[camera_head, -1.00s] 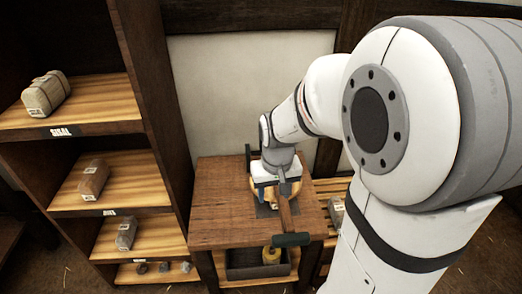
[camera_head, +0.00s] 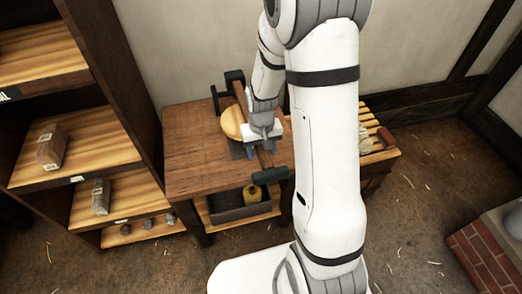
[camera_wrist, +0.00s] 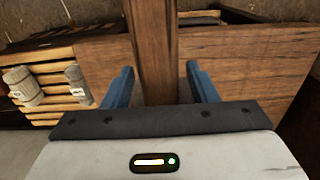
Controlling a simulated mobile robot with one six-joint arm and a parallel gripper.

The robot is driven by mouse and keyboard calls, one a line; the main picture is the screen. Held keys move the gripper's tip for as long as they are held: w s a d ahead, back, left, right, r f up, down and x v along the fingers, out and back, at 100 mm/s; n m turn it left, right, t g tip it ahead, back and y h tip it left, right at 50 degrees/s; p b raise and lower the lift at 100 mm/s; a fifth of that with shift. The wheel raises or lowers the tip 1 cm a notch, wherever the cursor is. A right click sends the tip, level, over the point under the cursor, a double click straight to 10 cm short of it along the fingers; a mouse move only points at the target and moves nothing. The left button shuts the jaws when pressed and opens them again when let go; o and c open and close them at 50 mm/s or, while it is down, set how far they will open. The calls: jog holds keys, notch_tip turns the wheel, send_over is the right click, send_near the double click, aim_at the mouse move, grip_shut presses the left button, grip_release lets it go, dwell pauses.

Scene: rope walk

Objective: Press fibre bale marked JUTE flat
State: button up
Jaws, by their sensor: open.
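A wooden press lever (camera_head: 265,158) with a dark grip (camera_head: 270,174) runs across the workbench (camera_head: 190,143) from a black bracket (camera_head: 233,78). A round wooden plate (camera_head: 231,122) lies beside it over a dark base. My gripper (camera_head: 262,149) is at the lever. In the wrist view my gripper (camera_wrist: 161,86) is open, its blue fingers on either side of the wooden lever (camera_wrist: 155,45), with gaps showing. I cannot read JUTE on any bale; whether one lies under the plate is hidden.
A shelf at left holds a brown bale (camera_head: 51,148), a grey bale (camera_head: 101,197) and small lumps (camera_head: 146,223). A slatted rack (camera_head: 381,153) at right holds bales. A dark tray (camera_head: 237,208) sits under the bench. A brick block (camera_head: 485,255) stands right; floor between is open.

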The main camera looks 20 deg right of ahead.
jog(key=shift+f, duration=0.3)
grip_shut()
dwell(0.4)
